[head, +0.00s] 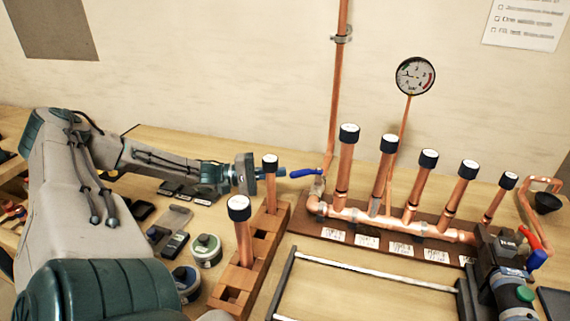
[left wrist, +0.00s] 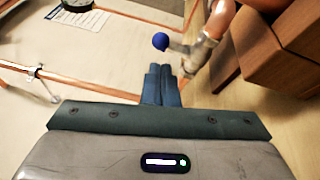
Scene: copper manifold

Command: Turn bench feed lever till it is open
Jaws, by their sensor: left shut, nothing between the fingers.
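The bench feed lever appears to be the blue-handled lever (head: 306,172) at the foot of the tall wall pipe, at the left end of the copper manifold. My right gripper is not in view.
A wooden block rack (head: 233,286) with capped copper pipes stands in front of my left gripper. The manifold (head: 400,228) with several capped risers is to the right. A gauge (head: 415,76) stands above it. A red lever (head: 526,237) is at the far right.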

